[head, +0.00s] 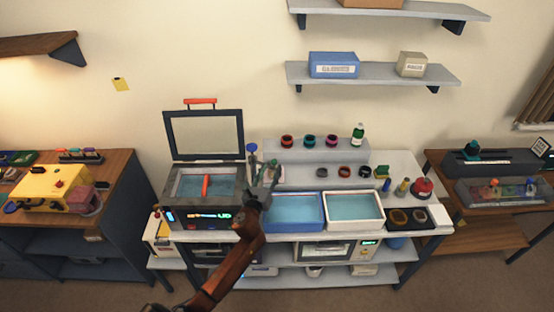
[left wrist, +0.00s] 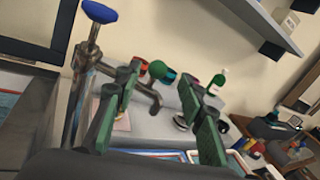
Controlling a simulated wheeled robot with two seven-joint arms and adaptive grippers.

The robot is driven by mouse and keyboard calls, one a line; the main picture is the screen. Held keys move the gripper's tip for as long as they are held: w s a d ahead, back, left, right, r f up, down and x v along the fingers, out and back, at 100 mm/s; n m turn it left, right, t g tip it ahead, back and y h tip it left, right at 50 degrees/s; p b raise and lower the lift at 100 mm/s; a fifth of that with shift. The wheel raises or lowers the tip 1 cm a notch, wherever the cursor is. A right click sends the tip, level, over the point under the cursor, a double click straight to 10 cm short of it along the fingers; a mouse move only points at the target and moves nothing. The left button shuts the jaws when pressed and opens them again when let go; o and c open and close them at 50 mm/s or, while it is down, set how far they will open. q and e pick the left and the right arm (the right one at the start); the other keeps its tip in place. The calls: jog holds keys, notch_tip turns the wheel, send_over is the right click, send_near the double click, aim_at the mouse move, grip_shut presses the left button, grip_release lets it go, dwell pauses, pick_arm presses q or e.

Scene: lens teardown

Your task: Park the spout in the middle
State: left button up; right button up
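The tap is a metal post with a blue knob (head: 252,147), standing between the grey cleaner and the blue basin. In the left wrist view the blue knob (left wrist: 100,11) tops the post at the left. The spout (left wrist: 148,93) runs right from the post, partly behind one finger, and carries a green ball (left wrist: 157,69). My left gripper (head: 268,178) is at the tap, over the basins' left end. Its green fingers (left wrist: 163,112) are wide apart, with the ball and spout end showing between them. I cannot tell whether they touch. My right gripper is out of view.
The open-lidded cleaner (head: 207,186) stands close left of the tap. A blue basin (head: 294,226) and a white basin (head: 356,225) of water lie to the right. Rings and a green bottle (head: 358,133) stand on the raised shelf behind.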

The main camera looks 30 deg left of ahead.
aim_at(273, 164)
pick_arm(q)
jog(key=x, duration=0.4)
jog(key=shift+w+a+f, duration=0.1)
jog(key=shift+a, duration=0.05)
jog(key=shift+w+a, duration=0.1)
jog(key=shift+w, duration=0.65)
jog(key=c, duration=0.8)
grip_shut()
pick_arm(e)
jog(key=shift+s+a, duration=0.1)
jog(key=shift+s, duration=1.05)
